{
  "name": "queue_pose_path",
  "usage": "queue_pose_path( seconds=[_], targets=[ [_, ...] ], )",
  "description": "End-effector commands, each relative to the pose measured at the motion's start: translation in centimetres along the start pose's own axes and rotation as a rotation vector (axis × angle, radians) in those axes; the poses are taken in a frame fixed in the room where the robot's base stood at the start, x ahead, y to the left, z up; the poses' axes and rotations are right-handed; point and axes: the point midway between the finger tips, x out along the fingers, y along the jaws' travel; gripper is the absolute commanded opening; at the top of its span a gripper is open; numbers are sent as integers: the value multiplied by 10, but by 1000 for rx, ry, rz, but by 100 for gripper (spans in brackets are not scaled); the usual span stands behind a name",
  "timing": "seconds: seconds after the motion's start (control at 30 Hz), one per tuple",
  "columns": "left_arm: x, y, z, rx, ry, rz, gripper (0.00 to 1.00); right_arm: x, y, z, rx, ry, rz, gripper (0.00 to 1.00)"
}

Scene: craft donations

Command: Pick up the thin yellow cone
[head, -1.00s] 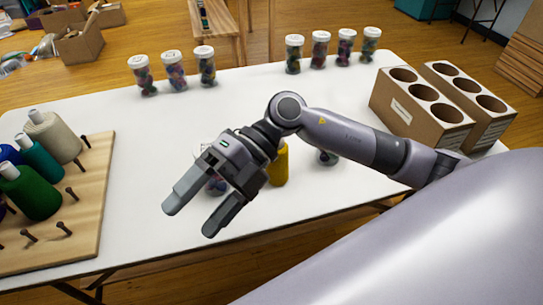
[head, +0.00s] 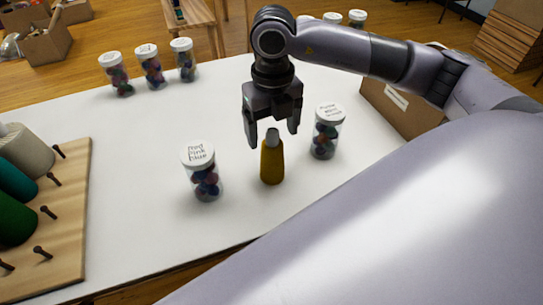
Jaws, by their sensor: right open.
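The thin yellow cone (head: 272,163) stands upright on the white table, with a grey tip on top. It is between two lidded jars. My right gripper (head: 272,140) points down just above and behind the cone's top in the head view. Its two fingers are apart, one to each side of the grey tip, with nothing held between them. I cannot tell whether the fingers touch the cone. My left gripper is not in view.
A jar with a white lid (head: 202,173) stands left of the cone and another jar (head: 326,132) stands to its right. A wooden peg board (head: 68,215) with spools is at the left. A cardboard holder (head: 400,105) is at the right, partly behind my arm.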

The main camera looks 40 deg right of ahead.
Motion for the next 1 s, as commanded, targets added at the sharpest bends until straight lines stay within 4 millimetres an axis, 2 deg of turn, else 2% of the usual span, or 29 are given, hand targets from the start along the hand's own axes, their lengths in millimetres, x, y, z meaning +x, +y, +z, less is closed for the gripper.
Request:
queue_pose_path(
  seconds=[0.1,0.2,0.47,0.5,0.57,0.7,0.73,1.0],
  targets=[
    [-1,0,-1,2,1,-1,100,19,0,-2,-1,4,-1,81],
    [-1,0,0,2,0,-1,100,29,1,-2,-2,2,1,81],
    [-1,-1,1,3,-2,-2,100,32,1,-2,-2,1,2,81],
    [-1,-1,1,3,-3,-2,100,32,1,-2,-2,1,2,74],
    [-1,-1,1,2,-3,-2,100,32,1,-2,-2,1,2,55],
    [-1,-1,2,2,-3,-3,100,32,1,-2,-2,1,2,9],
    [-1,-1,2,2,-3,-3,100,31,1,-2,-2,0,3,3],
    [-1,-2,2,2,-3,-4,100,30,1,-2,-2,-1,3,3]
  ],
)
